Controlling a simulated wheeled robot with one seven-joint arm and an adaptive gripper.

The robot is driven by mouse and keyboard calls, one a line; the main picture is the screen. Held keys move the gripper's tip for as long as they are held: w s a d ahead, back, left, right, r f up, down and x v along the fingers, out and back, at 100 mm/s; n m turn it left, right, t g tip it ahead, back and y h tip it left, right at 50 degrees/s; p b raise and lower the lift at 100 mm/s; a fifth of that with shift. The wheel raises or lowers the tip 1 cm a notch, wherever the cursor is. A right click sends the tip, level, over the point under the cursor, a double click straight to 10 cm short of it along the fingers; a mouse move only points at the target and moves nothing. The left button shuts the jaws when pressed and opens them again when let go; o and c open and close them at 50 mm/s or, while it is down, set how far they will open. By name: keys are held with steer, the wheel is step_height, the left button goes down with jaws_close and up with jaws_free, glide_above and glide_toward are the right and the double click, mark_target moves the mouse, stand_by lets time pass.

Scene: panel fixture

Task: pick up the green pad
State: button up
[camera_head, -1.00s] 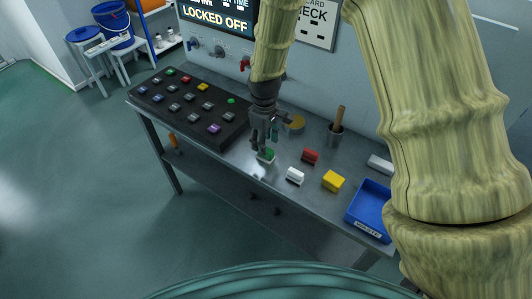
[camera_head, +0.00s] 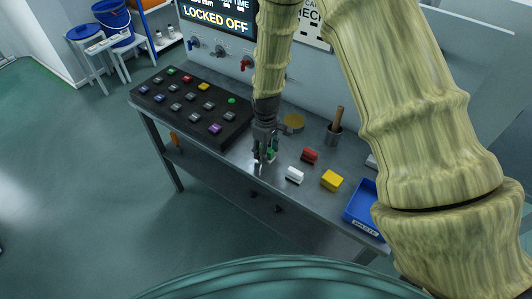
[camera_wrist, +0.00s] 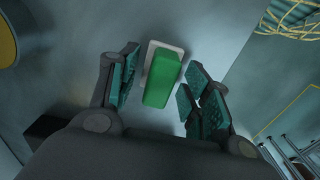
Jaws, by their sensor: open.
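The green pad (camera_wrist: 163,78) sits on a pale base on the metal table. In the wrist view it lies between the spread fingers of my gripper (camera_wrist: 162,88), with a gap visible on both sides. In the head view my gripper (camera_head: 265,157) points down over the pad, near the table's front edge. The gripper hides most of the pad there, and only a small green patch (camera_head: 271,154) shows. My gripper is open and holds nothing.
A white block (camera_head: 295,175), a red block (camera_head: 310,156) and a yellow block (camera_head: 332,180) stand to the right. A blue waste tray (camera_head: 361,209) is at the far right. A button panel (camera_head: 187,105) lies to the left.

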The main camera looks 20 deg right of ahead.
jaws_close()
steer(key=shift+r, duration=0.1)
steer(key=shift+r+b, duration=0.8)
steer(key=shift+r, duration=0.65)
steer(key=s+a+r+b, duration=0.1)
steer(key=s+b, duration=0.1)
steer(key=s, duration=0.6)
steer(key=s+a+r+b, duration=0.1)
steer(key=s+b, duration=0.1)
steer(key=s, duration=0.5)
steer(key=shift+s+a, duration=0.35)
steer(key=shift+s, duration=0.05)
